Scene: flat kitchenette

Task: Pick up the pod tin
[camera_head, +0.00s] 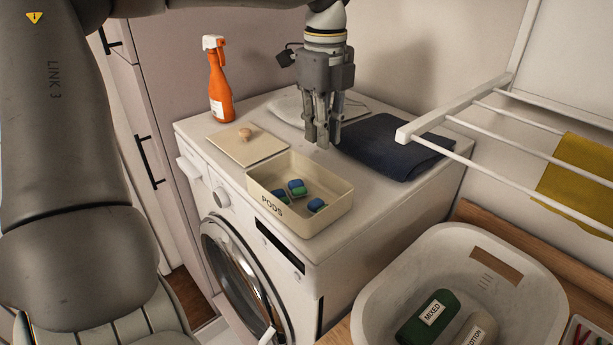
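The pod tin (325,215) is a cream rectangular box marked PODS. It stands open, upright, on the front part of the white washing machine's top. Several blue and green pods (297,188) lie in it. A flat cream lid with a round wooden knob (247,148) lies on the machine top to the left of the tin. My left gripper (323,143) points down above the machine top, behind the tin and apart from it. Its fingers hang straight with gaps between them and hold nothing. My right gripper is not in view.
An orange spray bottle (219,85) stands at the back left of the washing machine (386,224). A dark folded cloth (395,150) lies right of my gripper. A white drying rack (440,120) juts in from the right.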

